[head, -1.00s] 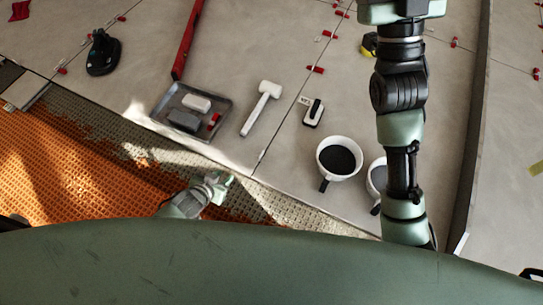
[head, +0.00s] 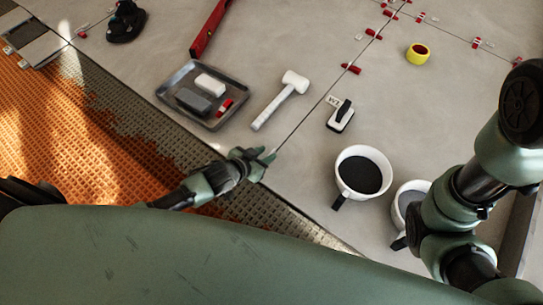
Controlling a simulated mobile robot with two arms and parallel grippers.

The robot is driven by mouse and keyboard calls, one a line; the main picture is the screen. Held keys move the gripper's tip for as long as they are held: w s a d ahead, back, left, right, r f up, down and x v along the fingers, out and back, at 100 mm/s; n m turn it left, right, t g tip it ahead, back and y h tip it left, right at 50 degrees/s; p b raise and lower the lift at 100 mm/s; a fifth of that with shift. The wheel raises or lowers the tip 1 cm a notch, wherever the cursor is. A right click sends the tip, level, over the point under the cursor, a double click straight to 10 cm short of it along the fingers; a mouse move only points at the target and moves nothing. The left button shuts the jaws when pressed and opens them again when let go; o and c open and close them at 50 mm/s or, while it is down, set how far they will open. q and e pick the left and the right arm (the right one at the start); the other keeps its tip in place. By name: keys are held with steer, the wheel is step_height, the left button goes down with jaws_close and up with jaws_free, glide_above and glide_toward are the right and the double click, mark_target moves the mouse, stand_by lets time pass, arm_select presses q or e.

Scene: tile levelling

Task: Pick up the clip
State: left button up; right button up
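Small red-and-white levelling pieces, clips with wedges, sit along the tile joints, as at the red one (head: 350,68) by the long joint. A small pale piece (head: 359,37) lies near it. A small red piece (head: 225,106) lies in the grey tray (head: 183,72). I cannot tell which piece is the task's clip. My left gripper (head: 265,157) is above the tile edge, below the mallet and apart from these pieces. Its fingertips look parted, with nothing between them. My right arm comes in at the right; its gripper is out of view.
A red level (head: 209,28) lies at the top. Orange matting (head: 60,130) covers the left.

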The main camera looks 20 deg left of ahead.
arm_select(q)
steer(key=b+x, duration=0.2)
steer(key=shift+w+d+f, duration=0.1)
steer(key=shift+d+f, duration=0.2)
steer(key=shift+f, duration=0.15)
steer(key=shift+w+d+f+b, duration=0.15)
steer(key=shift+w+f+b, duration=0.05)
steer(key=shift+w+b, duration=0.2)
steer(key=shift+r, duration=0.1)
steer(key=shift+c, duration=0.3)
jaws_close()
